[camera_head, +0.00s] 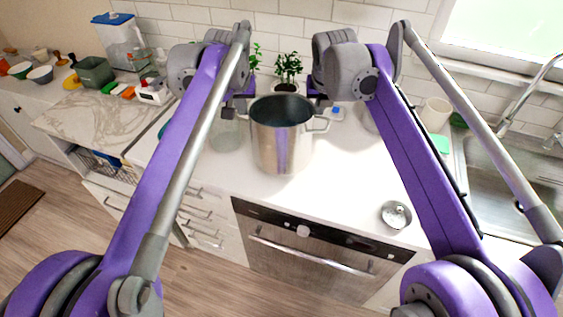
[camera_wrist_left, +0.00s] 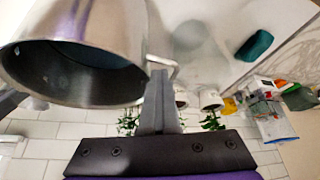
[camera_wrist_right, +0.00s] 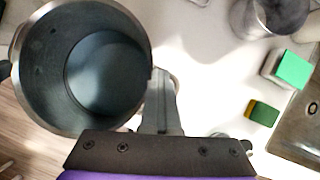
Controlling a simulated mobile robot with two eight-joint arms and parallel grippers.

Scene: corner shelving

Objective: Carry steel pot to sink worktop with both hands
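The steel pot (camera_head: 283,148) is upright and empty, over the white worktop in front of the plants. I cannot tell whether its base touches the worktop. My left gripper (camera_head: 239,106) is at the pot's left handle; its fingers look closed around that handle in the left wrist view (camera_wrist_left: 160,85). My right gripper (camera_head: 319,104) is at the right handle, and its fingers look closed around it in the right wrist view (camera_wrist_right: 162,88). The fingertips are partly hidden in the head view. The sink worktop, with its steel basin (camera_head: 495,185), lies to the right.
A small round metal lid (camera_head: 396,214) lies on the worktop at right, with clear white surface around it. A green-topped sponge (camera_wrist_right: 290,70) and a metal canister (camera_wrist_right: 262,15) stand right of the pot. A glass jar (camera_head: 225,132) is close at its left. The oven (camera_head: 310,245) is below.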

